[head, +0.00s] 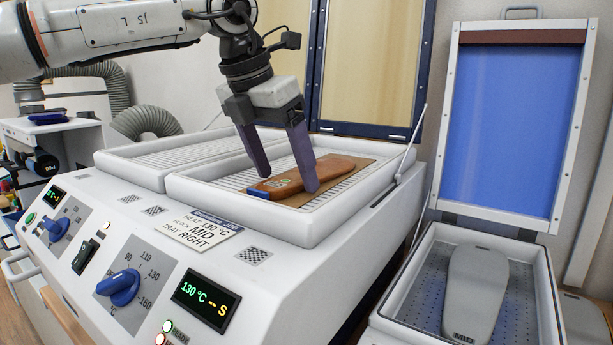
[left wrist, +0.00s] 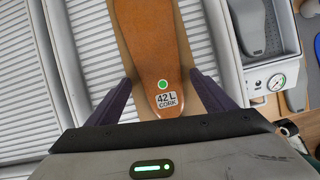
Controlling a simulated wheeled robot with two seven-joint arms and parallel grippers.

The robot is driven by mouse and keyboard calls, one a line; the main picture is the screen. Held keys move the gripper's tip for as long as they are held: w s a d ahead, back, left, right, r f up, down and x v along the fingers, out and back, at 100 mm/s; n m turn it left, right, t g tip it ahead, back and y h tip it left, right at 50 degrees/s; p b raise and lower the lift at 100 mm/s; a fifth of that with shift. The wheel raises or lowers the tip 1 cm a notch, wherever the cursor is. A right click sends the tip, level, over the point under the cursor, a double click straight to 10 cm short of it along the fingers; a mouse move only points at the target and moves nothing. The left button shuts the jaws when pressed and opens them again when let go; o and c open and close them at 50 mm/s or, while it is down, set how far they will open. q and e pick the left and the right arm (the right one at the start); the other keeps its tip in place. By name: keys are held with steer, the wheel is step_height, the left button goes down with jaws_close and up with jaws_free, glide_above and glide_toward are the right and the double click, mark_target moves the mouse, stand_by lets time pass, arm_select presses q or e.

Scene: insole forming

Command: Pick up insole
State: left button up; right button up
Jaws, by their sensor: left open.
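An orange-brown insole (head: 318,175) lies on a tan sheet (head: 352,168) in the right tray of the white heating machine. In the left wrist view the insole (left wrist: 150,45) carries a green dot and a label reading 42 L CORK. A blue block (head: 258,196) shows at its near end in the head view. My left gripper (head: 285,185) is open, with its purple fingers pointing down on either side of the insole's near end. In the left wrist view its fingers (left wrist: 160,98) flank the insole. My right gripper is not in view.
The heater's right tray (head: 290,226) has a raised white rim, and its lid (head: 368,60) stands open behind. At the right, a forming press (head: 404,322) with a raised blue panel (head: 515,110) holds a grey foot form (head: 475,290). Knobs and displays line the heater's front.

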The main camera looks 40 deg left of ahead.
arm_select(q)
steer(key=c, duration=1.1)
step_height(320, 180, up, 10)
steer(key=shift+r+p, duration=0.1)
steer(key=shift+p, duration=0.7)
steer(key=shift+c, duration=0.2)
